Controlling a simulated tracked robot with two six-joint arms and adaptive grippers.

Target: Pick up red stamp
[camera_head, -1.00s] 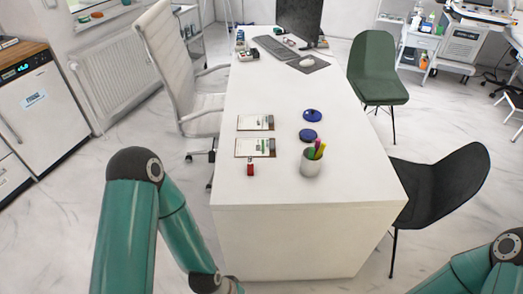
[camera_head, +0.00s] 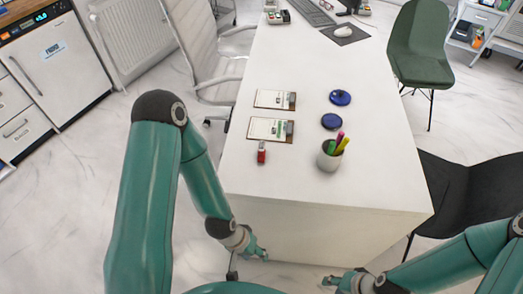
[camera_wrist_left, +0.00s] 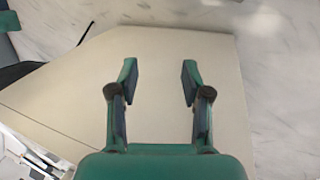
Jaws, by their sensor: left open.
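The red stamp (camera_head: 261,153) stands on the white desk (camera_head: 280,190) near its front left, just in front of the nearer clipboard. My left gripper (camera_head: 257,250) is open in front of the desk, below and nearer to me than the stamp. Its open, empty fingers (camera_wrist_left: 158,75) show in the left wrist view against a plain beige surface; I make out no stamp there. My right gripper (camera_head: 334,280) is low in front of the desk, right of the left one; its jaws are too small to read.
Two clipboards (camera_head: 271,129) lie behind the stamp. Two round blue objects (camera_head: 340,97) and a pen cup (camera_head: 329,157) stand to the right. A white chair (camera_head: 215,80) is left of the desk; a black chair (camera_head: 465,200) is at right. The desk's front right is clear.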

